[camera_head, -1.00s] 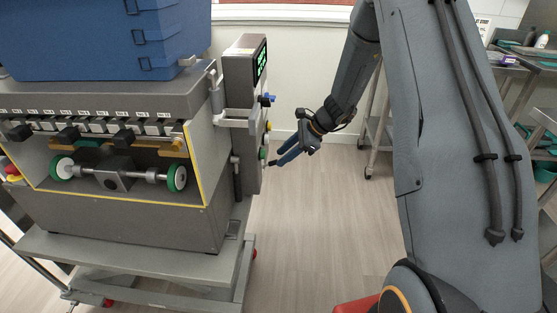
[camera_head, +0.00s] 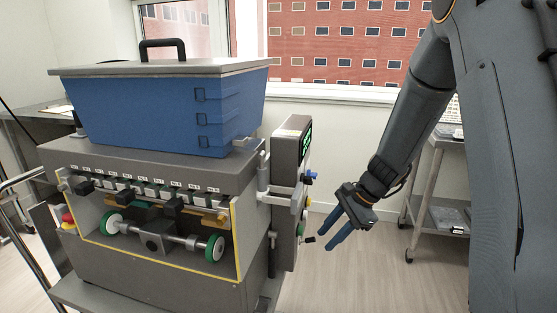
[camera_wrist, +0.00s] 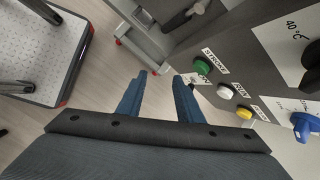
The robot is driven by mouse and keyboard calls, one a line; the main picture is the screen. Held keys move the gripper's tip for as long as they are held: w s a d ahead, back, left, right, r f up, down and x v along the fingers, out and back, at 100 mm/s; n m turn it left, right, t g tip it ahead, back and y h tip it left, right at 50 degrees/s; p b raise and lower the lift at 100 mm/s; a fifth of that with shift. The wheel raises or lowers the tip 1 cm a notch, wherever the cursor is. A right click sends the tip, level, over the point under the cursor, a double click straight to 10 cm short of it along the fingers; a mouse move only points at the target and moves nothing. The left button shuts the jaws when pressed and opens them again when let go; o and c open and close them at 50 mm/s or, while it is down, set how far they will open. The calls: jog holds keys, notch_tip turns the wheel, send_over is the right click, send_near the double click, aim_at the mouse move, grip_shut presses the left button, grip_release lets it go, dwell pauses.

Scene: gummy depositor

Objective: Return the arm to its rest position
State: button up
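My gripper (camera_head: 334,245) hangs from my arm to the right of the grey depositor machine (camera_head: 150,285), close to its side control panel. Its two blue fingers are apart with nothing between them. The wrist view shows the same open fingers (camera_wrist: 158,82) pointing toward the floor and the machine's base. The panel's green button (camera_wrist: 203,69), white button (camera_wrist: 225,93) and yellow button (camera_wrist: 244,112) lie just right of the fingers. I cannot tell from the head view whether a fingertip touches the panel; the wrist view shows them apart.
A blue lidded hopper (camera_head: 170,110) tops the machine. A blue knob (camera_wrist: 304,124) sticks out of the panel. A metal trolley (camera_head: 440,215) stands behind my arm at right. The floor (camera_head: 375,285) between machine and trolley is clear.

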jog(key=s+r+n+h+p, duration=0.1)
jog(key=s+r+n+h, duration=0.1)
jog(key=s+n, duration=0.3)
jog(key=s+r+n+g+h+p, duration=0.1)
jog(key=s+r+n, duration=0.3)
jog(key=s, duration=0.7)
jog(key=s+d+r+n+h+p, duration=0.1)
jog(key=s+r+n+h, duration=0.1)
jog(key=s+n, duration=0.3)
jog(key=s+r, duration=0.1)
jog(key=s, duration=0.2)
jog(key=shift+s+r+n+h, duration=0.3)
jog(key=shift+r+n, duration=0.1)
